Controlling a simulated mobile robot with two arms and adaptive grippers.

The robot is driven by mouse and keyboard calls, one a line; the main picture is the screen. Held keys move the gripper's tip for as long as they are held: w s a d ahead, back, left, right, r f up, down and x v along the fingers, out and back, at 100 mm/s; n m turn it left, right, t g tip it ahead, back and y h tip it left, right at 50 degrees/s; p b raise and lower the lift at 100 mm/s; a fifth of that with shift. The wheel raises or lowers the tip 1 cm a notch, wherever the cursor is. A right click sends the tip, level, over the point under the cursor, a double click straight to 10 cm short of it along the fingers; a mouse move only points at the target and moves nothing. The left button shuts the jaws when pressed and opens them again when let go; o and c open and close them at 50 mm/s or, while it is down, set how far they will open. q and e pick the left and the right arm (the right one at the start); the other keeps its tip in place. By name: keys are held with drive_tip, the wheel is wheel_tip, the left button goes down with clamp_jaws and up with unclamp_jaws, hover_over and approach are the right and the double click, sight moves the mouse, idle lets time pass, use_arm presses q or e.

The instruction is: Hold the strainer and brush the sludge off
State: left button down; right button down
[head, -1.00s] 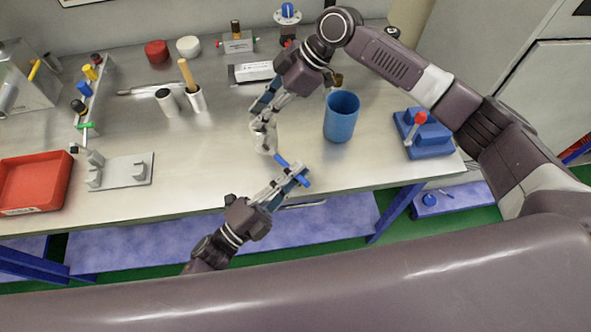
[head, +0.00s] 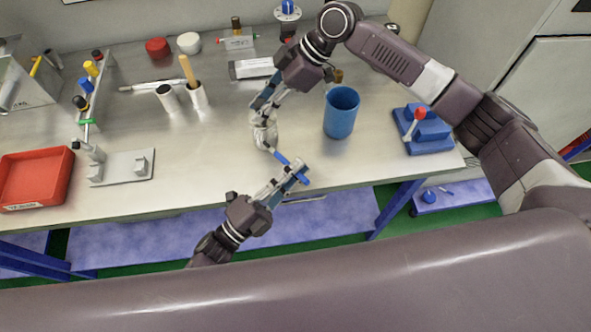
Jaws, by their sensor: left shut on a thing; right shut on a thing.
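My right gripper (head: 264,106), on the arm from the right, is shut on the strainer (head: 265,133), a small pale metallic cylinder held above the bench. The fingers cover its upper part. My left gripper (head: 296,174), on the arm from the lower left, is shut on a brush with a blue handle (head: 282,157). The brush points up and left, and its tip is at the lower end of the strainer; I cannot tell whether they touch. Sludge is too small to make out.
A blue cup (head: 341,113) stands close right of the strainer. A blue block with a red-knobbed lever (head: 424,136) is further right. A grey fixture (head: 122,168) and a red tray (head: 36,178) are at left. The bench's front middle is clear.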

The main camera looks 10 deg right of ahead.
use_arm(q)
drive_tip(key=shift+s+f+n+y, duration=0.15)
drive_tip(key=shift+s+f, duration=0.05)
drive_tip(key=shift+f, duration=0.4)
drive_tip(key=shift+s+f+n+y, duration=0.15)
drive_tip(key=shift+s+f, duration=0.05)
drive_tip(key=shift+f, duration=0.35)
use_arm(e)
drive_tip(key=shift+s+f, duration=0.15)
drive_tip(key=shift+f, duration=0.05)
use_arm(q)
drive_tip(key=shift+s, duration=0.15)
drive_tip(key=shift+s+d+f, duration=0.1)
drive_tip(key=shift+s+f, duration=0.15)
drive_tip(key=shift+s, duration=0.2)
use_arm(e)
drive_tip(key=shift+w+f, duration=0.25)
drive_tip(key=shift+w, duration=0.15)
drive_tip(key=shift+s+r, duration=0.1)
drive_tip(key=shift+s, duration=0.15)
use_arm(q)
drive_tip(key=shift+s+r, duration=0.25)
drive_tip(key=shift+s, duration=1.05)
drive_tip(key=shift+s+r, duration=0.2)
drive_tip(key=shift+s, duration=1.05)
use_arm(e)
drive_tip(key=shift+w+d, duration=0.1)
